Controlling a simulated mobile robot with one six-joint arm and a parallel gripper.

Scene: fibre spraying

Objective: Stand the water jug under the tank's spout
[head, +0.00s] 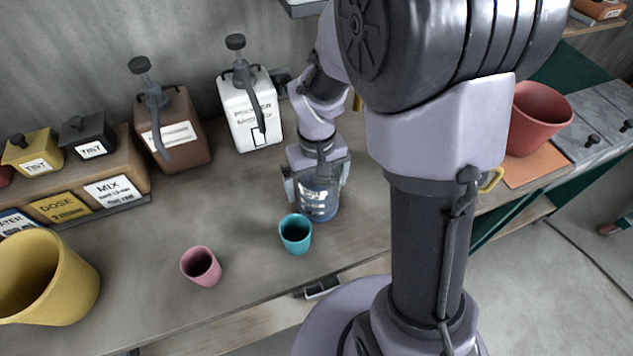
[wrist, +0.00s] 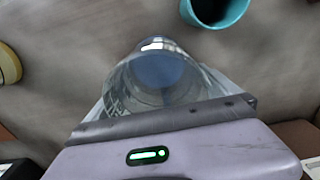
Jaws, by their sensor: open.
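The water jug (head: 318,203) is clear with a blue tint and stands upright on the worktop, in the middle of the head view. My gripper (head: 316,182) is above and around it, with one finger on each side of its upper part. The fingers look open, and I cannot tell whether either touches the jug. In the wrist view the jug (wrist: 157,78) is seen from above, directly in front of the gripper. I cannot make out the tank or its spout; my arm hides part of the worktop behind and to the right.
A teal cup (head: 295,234) stands close in front of the jug, and a pink cup (head: 201,267) is further left. A white pump container (head: 250,108) and a brown one (head: 174,130) stand at the back. A yellow bucket (head: 45,280) and red pot (head: 538,118) are at the sides.

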